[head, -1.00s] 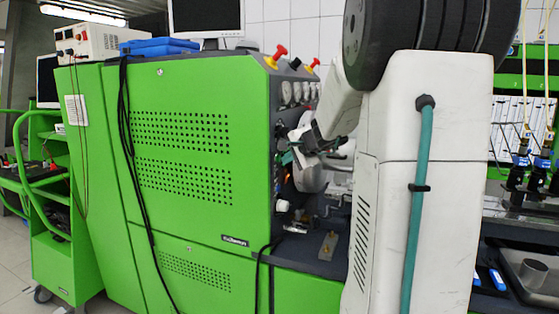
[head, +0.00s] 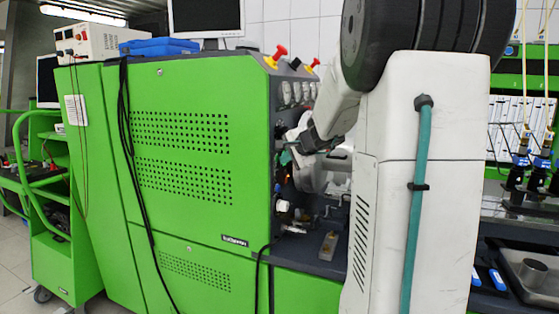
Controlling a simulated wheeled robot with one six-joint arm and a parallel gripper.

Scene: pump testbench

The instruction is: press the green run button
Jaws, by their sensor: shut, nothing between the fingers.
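The green pump testbench (head: 200,90) stands in the middle, its dark control face turned to the right and seen at a steep angle. My gripper (head: 285,158) is shut and empty, with its teal tips close to this control face, at its left edge in the picture. I cannot tell whether the tips touch the face. The green run button cannot be made out; the face is narrow here and partly hidden by my gripper and wrist.
Two red knobs on yellow bases, one of them the nearer red knob (head: 276,53), sit on top of the bench. A row of grey dials (head: 290,93) is above my gripper. Below it are a white knob (head: 282,206) and a dark ledge with a metal block (head: 328,245). Black cables (head: 135,190) hang down the green side.

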